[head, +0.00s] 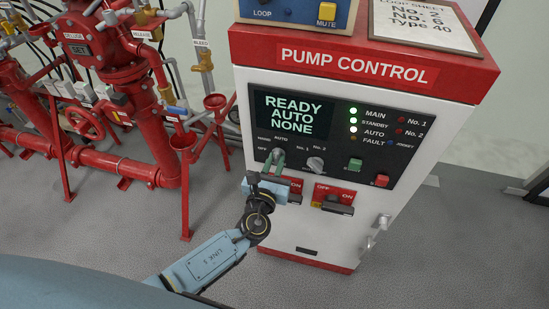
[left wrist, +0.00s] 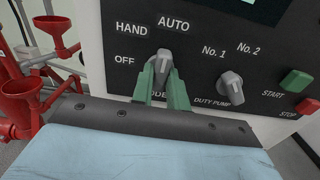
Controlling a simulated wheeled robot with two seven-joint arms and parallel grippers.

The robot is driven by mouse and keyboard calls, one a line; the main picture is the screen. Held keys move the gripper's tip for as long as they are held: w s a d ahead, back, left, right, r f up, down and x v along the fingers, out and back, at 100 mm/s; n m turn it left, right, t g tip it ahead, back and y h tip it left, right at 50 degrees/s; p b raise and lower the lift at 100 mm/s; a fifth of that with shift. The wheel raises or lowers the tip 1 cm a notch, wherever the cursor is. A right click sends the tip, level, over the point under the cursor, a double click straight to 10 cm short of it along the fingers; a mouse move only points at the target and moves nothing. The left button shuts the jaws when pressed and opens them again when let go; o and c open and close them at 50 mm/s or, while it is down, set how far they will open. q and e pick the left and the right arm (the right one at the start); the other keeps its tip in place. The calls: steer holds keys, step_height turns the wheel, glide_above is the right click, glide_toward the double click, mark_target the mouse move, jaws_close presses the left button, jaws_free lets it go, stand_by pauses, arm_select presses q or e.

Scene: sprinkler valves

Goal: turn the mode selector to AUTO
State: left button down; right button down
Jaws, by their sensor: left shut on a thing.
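The mode selector (head: 279,153) is a grey knob on the black face of the pump control cabinet. In the left wrist view the mode selector (left wrist: 161,60) points up toward the AUTO label, with HAND and OFF to its left. My left gripper (head: 275,164) is at the knob. In the left wrist view the green fingers of my left gripper (left wrist: 162,76) are shut on the knob from both sides, hiding part of the MODE label. The display (head: 293,114) reads READY, AUTO, NONE. The right gripper is not in view.
The duty pump knob (left wrist: 230,87) is close to the right of the selector. Green start (head: 355,165) and red stop (head: 381,180) buttons are further right. Red pipework (head: 150,130) stands left; grey floor is open at right.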

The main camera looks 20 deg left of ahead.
arm_select(q)
steer(key=c, duration=1.3)
jaws_free()
steer(key=shift+s, duration=0.15)
steer(key=s+p, duration=0.1)
steer(key=s, duration=0.4)
steer(key=shift+s+d, duration=0.15)
steer(key=shift+s, duration=0.25)
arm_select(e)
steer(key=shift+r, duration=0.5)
